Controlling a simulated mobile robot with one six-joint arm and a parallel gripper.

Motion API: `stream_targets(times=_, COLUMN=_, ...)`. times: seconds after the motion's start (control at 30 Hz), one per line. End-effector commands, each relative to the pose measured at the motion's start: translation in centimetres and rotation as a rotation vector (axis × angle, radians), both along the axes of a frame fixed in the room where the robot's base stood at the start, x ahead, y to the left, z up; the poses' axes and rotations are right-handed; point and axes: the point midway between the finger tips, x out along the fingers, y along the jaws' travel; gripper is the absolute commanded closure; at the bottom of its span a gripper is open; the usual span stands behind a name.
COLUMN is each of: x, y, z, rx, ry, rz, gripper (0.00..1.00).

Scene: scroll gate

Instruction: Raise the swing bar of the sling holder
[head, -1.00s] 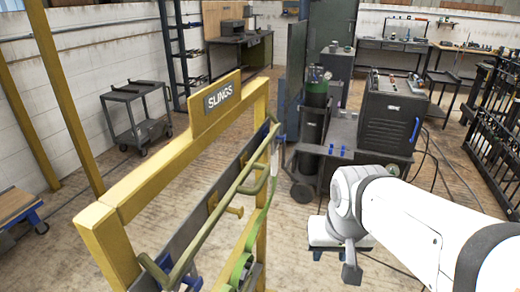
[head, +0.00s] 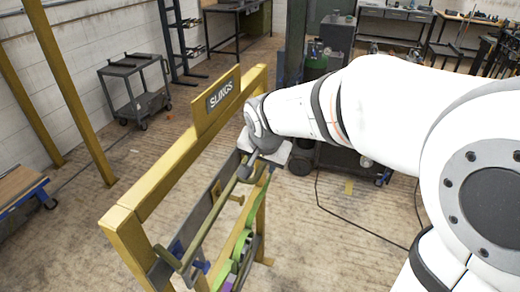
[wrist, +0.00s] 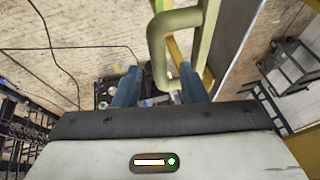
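The sling holder is a yellow frame (head: 165,175) with a "SLINGS" sign (head: 220,95). Its olive-green swing bar (head: 207,225) runs low along the near side of the frame, with green slings (head: 237,270) beneath it. My gripper is at the far end of the bar; my wrist hides most of it in the head view. In the wrist view my gripper (wrist: 160,72) has its two blue fingers apart. The bar's looped handle (wrist: 157,45) reaches down to the gap between them. I cannot tell whether a finger touches it.
A grey cart (head: 135,90) stands by the left wall. A blue-edged bench (head: 20,195) is at the left edge. Dark equipment stands behind my arm, with a cable (head: 350,225) on the floor. The floor right of the frame is mostly clear.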

Motion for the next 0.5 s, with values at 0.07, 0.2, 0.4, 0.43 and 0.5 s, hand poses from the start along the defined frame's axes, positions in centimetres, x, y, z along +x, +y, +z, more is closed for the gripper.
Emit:
stream_targets(times=0.07, x=0.23, y=0.02, z=-0.52, rx=0.0, ry=0.001, rz=0.0, gripper=0.62)
stream_targets(times=0.2, x=0.35, y=0.04, z=-0.82, rx=0.0, ry=0.0, rz=0.001, gripper=0.62)
stream_targets(times=0.4, x=0.34, y=0.06, z=-0.81, rx=0.0, ry=0.0, rz=0.001, gripper=0.65)
stream_targets(times=0.43, x=0.33, y=0.06, z=-0.81, rx=0.0, ry=0.0, rz=0.001, gripper=0.67)
stream_targets(times=0.5, x=0.33, y=0.07, z=-0.8, rx=0.0, ry=0.0, rz=0.001, gripper=0.73)
